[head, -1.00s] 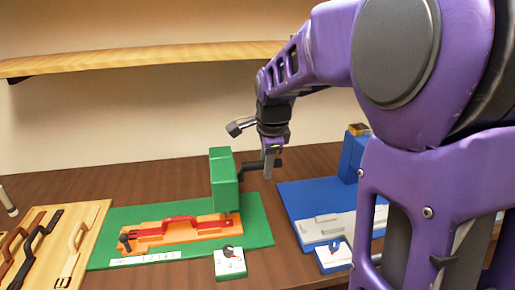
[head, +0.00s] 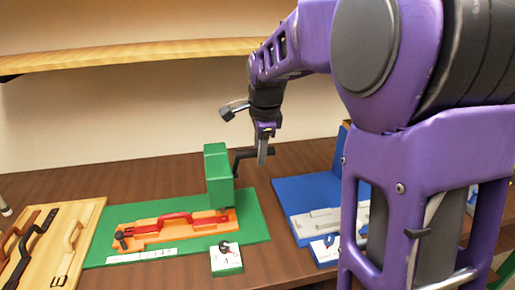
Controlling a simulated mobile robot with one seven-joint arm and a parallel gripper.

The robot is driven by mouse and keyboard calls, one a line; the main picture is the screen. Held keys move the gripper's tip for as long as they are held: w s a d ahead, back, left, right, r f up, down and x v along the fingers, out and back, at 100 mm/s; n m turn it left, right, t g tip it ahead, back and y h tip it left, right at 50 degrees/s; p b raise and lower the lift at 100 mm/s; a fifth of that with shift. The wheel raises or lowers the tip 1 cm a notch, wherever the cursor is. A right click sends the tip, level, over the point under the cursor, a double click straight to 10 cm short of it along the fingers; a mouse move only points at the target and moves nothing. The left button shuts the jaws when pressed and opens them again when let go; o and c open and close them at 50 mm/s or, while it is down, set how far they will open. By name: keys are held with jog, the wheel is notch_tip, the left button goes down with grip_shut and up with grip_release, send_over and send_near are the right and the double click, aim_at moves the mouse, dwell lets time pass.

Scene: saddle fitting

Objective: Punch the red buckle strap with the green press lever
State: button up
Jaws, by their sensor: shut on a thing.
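The green press (head: 218,178) stands at the right part of a green base board (head: 255,212). Its dark lever (head: 243,156) sticks out to the right. My gripper (head: 262,158) points down and is shut on the lever near its outer end. The red buckle strap (head: 175,217) lies along an orange holder (head: 150,229) on the board, with its right end close to the foot of the press. The press hides part of that end, so I cannot tell whether it is punched. A dark knob (head: 121,237) sits at the holder's left end.
A wooden board (head: 88,222) with several straps lies at the left. A small white card with a dial (head: 226,256) is in front of the press. A blue station (head: 290,192) stands to the right, partly behind my arm. A wooden shelf (head: 130,57) runs along the wall.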

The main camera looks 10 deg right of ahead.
jog(key=shift+w+r, duration=0.25)
jog(key=shift+r, duration=0.15)
jog(key=o, duration=0.8)
jog(key=shift+f, duration=0.15)
jog(key=shift+v, duration=2.9)
jog(key=shift+s, duration=0.15)
